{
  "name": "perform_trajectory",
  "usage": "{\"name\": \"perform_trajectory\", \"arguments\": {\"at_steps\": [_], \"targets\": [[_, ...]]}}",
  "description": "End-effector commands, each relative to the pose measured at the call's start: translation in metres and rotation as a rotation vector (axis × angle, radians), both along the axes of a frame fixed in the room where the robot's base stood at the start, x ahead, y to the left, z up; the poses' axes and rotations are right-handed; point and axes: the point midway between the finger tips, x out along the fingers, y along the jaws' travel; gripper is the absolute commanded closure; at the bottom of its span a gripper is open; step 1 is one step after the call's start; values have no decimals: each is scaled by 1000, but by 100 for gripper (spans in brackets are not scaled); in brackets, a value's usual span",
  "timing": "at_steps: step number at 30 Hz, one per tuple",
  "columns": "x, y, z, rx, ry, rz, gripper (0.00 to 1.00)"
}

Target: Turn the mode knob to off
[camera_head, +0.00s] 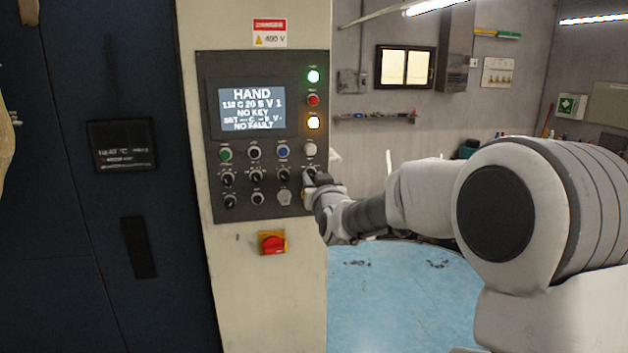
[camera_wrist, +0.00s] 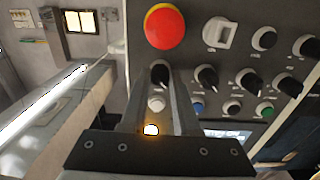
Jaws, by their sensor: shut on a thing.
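The control panel (camera_head: 204,130) holds a display (camera_head: 252,108) whose top line reads HAND. Below it are rows of buttons and black knobs. My gripper (camera_head: 312,180) is at the panel's right edge, at the right end of the upper knob row. In the wrist view, which shows the panel upside down, my gripper (camera_wrist: 166,82) is shut on a black knob (camera_wrist: 160,70), its fingers on either side. The knob labels are too small to read, so I cannot tell by name which is the mode knob.
A red mushroom button (camera_wrist: 165,27) sits close beside the held knob; my gripper hides it in the head view. Another black knob (camera_wrist: 207,77) is near the fingers. A red-and-yellow rotary switch (camera_head: 272,243) is below the panel.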

Motion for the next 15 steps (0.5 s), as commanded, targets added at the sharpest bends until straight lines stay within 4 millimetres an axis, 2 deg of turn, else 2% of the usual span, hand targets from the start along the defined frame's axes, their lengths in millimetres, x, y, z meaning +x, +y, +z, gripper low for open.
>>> {"name": "perform_trajectory", "arguments": {"at_steps": [8,15], "targets": [[0,0,-5,92,22,-1,100],[0,0,-7,270,71,0,100]]}}
